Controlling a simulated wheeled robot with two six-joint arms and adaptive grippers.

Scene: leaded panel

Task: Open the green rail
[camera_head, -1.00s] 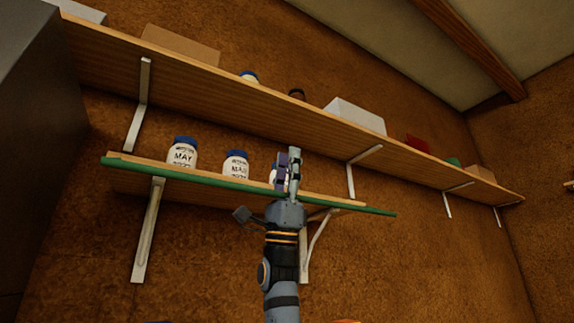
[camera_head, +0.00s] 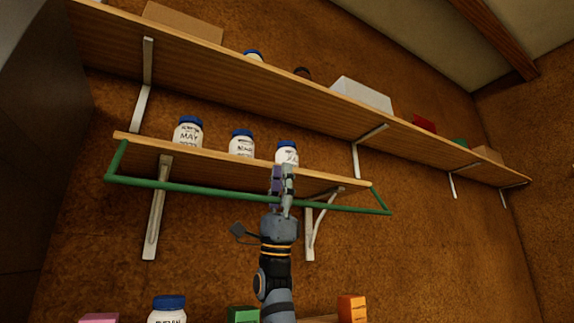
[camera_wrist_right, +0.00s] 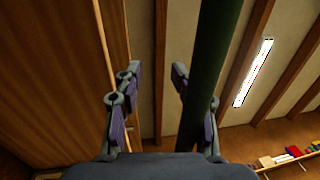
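The green rail (camera_head: 220,192) is a thin bar with a short side arm at each end. In the head view it hangs in front of and below the front edge of the small lower shelf (camera_head: 330,180). My right gripper (camera_head: 282,172) points up at the rail, right of its middle. In the right wrist view the fingers of the right gripper (camera_wrist_right: 152,76) stand apart. The rail (camera_wrist_right: 217,60) crosses close by the right-hand finger and hides part of it; I see no closed grip on it. My left gripper is not in view.
Three blue-lidded jars stand on the lower shelf, including a left one (camera_head: 187,134) and a middle one (camera_head: 241,144); the third (camera_head: 287,154) is just behind my gripper. A long upper shelf (camera_head: 250,95) with boxes runs above. Another jar (camera_head: 168,309) and boxes show below.

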